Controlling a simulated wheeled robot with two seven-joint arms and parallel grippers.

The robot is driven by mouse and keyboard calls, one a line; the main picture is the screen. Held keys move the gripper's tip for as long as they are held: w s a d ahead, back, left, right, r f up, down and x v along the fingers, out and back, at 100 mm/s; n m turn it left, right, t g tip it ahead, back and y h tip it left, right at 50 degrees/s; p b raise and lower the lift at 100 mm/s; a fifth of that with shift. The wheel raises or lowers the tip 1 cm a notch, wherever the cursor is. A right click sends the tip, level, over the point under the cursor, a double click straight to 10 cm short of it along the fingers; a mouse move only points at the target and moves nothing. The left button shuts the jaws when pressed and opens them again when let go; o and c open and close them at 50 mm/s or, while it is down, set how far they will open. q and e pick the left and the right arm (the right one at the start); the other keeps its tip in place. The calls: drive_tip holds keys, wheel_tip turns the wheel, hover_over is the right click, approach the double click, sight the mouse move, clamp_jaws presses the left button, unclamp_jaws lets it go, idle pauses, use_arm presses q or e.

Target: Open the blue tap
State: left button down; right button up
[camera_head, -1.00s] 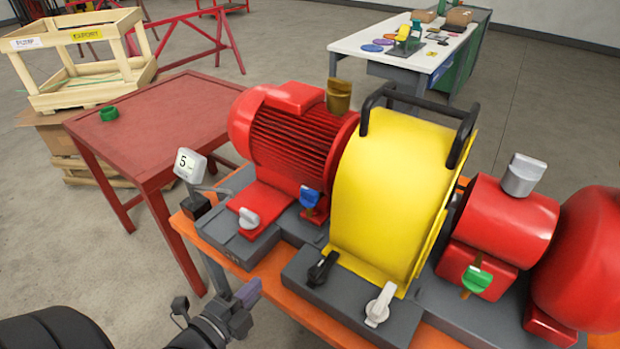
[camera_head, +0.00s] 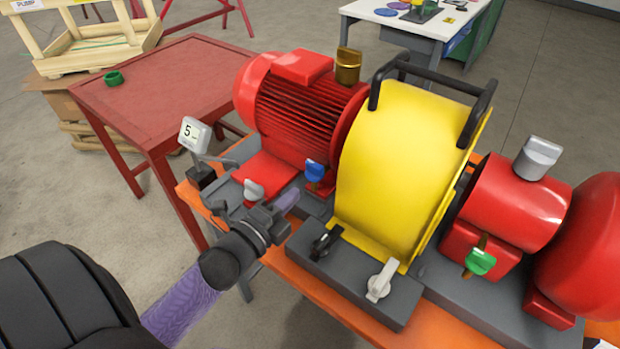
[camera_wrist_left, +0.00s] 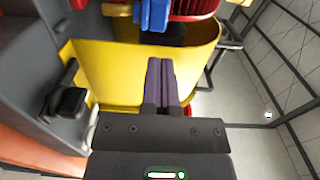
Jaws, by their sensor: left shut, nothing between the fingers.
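The blue tap (camera_head: 315,171) sits on a red foot at the base of the red motor, left of the yellow guard, in the head view. In the left wrist view the blue tap (camera_wrist_left: 152,14) shows at the top edge, partly cut off, beyond my fingertips. My left gripper (camera_head: 290,197) is just in front of and to the lower left of the tap, apart from it. Its purple fingers are shut with nothing between them; they also show in the left wrist view (camera_wrist_left: 161,66). My right gripper is not in view.
The yellow guard (camera_head: 400,165) stands right of the tap. A white-grey tap (camera_head: 253,190), a black tap (camera_head: 325,242), a white tap (camera_head: 381,280) and a green tap (camera_head: 480,262) are around it. A gauge reading 5 (camera_head: 194,135) stands left. A red table (camera_head: 170,90) is behind.

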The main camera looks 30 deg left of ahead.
sight(318, 172)
use_arm(q)
drive_tip(key=w, duration=0.6)
drive_tip(key=shift+d, duration=0.25)
drive_tip(key=shift+w+b, duration=0.1)
drive_tip(key=shift+b, duration=0.2)
